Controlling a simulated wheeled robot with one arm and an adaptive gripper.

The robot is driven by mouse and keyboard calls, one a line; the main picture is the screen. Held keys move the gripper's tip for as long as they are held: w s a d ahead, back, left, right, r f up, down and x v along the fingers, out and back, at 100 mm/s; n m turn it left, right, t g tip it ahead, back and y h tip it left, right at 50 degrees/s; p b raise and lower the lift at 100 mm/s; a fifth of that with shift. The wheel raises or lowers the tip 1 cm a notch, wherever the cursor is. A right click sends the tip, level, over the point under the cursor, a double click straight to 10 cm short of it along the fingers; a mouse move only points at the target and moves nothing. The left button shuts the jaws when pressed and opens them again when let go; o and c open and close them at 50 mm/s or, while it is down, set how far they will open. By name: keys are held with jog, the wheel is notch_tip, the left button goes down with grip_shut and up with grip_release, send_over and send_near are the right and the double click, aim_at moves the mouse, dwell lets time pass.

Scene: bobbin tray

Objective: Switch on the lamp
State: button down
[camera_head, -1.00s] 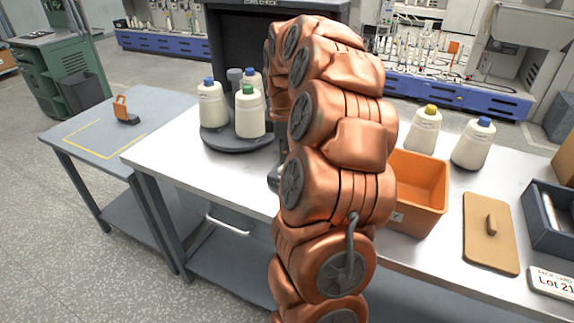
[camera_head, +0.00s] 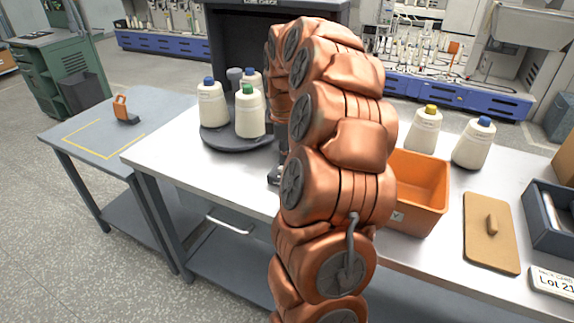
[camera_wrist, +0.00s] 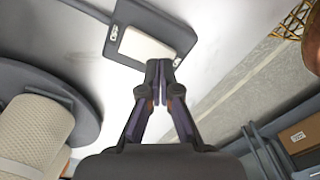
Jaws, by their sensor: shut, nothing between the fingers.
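A white rocker-like switch (camera_wrist: 147,46) sits in a dark grey plate (camera_wrist: 181,34) at the top of the wrist view. My gripper (camera_wrist: 160,68) is shut and empty, its tips at the near edge of the plate. I cannot tell if they touch it. In the head view my copper arm hides most of the gripper and the switch. A dark booth (camera_head: 235,48) with a sign on top stands at the back of the white table; its inside looks unlit. No separate lamp is clearly visible.
A round dark tray (camera_head: 222,141) with several cream bobbins (camera_head: 212,103) stands left of my arm. The table's front left is clear.

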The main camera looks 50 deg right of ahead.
jog(key=shift+f+b, duration=0.3)
jog(key=shift+f, duration=0.5)
dwell(0.6)
jog(key=shift+r+p, duration=1.5)
jog(key=shift+r, duration=2)
